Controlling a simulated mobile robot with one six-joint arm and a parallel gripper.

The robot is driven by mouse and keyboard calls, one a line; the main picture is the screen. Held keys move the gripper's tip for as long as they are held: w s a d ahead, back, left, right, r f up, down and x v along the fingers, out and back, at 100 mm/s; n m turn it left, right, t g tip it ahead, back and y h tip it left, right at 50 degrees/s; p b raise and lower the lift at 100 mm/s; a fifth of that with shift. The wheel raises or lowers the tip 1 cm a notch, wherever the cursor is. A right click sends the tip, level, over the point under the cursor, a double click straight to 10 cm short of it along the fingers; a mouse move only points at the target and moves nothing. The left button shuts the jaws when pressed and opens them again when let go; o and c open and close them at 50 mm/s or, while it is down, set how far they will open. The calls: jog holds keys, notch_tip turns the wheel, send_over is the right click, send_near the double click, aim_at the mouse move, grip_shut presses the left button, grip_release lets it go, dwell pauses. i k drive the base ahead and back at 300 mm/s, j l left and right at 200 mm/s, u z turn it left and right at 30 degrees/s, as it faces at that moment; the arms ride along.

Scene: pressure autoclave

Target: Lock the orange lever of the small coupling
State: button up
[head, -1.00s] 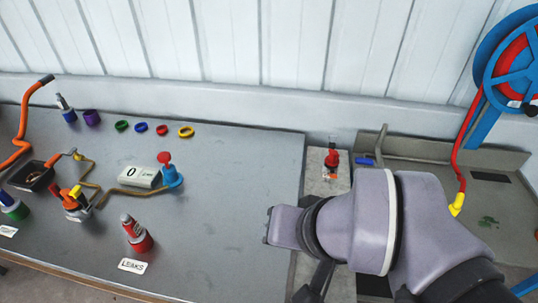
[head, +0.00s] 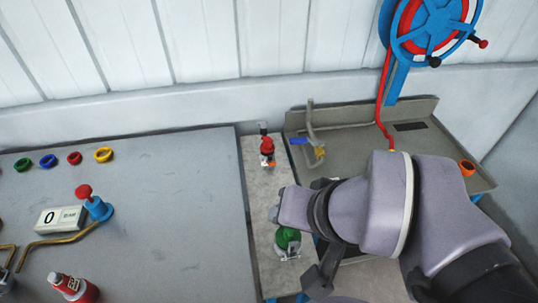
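I cannot tell for sure which part is the small coupling. A small red fitting (head: 267,146) stands on the pale strip between the two worktops, with a small orange part (head: 271,162) at its base. A small yellow-orange piece (head: 320,152) sits at the lower end of a bent grey pipe (head: 311,122) on the right worktop. Both are too small to show a lever position. My arm reaches in from the lower right. Its wrist end is nearer to me than both fittings and apart from them in the picture. My gripper's fingers are not clearly visible.
A green fitting with a metal clamp (head: 287,242) stands beside my wrist. A blue handle (head: 299,141) is by the bent pipe. A blue handwheel (head: 433,30) with a red hose (head: 384,95) stands behind. The left worktop (head: 170,190) has clear room.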

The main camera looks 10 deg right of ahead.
aim_at(270, 163)
jog(key=i+l, duration=0.1)
jog(key=l, duration=0.25)
jog(key=i+l, duration=0.1)
jog(key=l, duration=0.25)
jog(key=i+l, duration=0.1)
jog(key=l, duration=0.25)
jog(key=i+l, duration=0.1)
jog(key=l, duration=0.25)
jog(key=u, duration=0.05)
